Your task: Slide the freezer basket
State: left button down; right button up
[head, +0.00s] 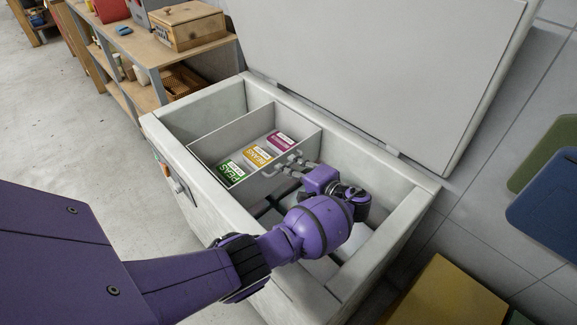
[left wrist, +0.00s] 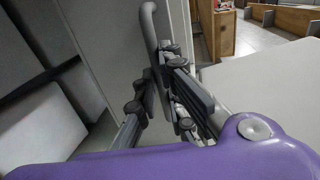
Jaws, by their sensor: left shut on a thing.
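The freezer basket (head: 215,135) is a light grey box inside the open chest freezer (head: 163,130). It holds a green peas pack (head: 231,171), a yellow beans pack (head: 257,155) and a magenta pack (head: 281,141). My left gripper (head: 291,166) is at the basket's near right wall, shut on the basket's grey handle. In the left wrist view the fingers close around the handle (left wrist: 149,25), beside the basket's wall (left wrist: 105,40). The exact contact is partly hidden by the fingers. My right gripper is not in view.
The freezer lid (head: 380,65) stands open at the back. The compartment right of the basket is partly hidden by my arm; a white block (left wrist: 45,133) lies there. A shelf with a wooden box (head: 187,27) stands back left. A yellow block (head: 445,292) is at front right.

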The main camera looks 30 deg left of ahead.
pick_arm(q)
jog(key=shift+s+f, duration=0.15)
jog(key=shift+f, duration=0.05)
jog(key=c, duration=1.9)
grip_release()
jog(key=shift+r, duration=0.1)
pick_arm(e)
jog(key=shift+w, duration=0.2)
pick_arm(q)
jog(key=shift+r, duration=0.1)
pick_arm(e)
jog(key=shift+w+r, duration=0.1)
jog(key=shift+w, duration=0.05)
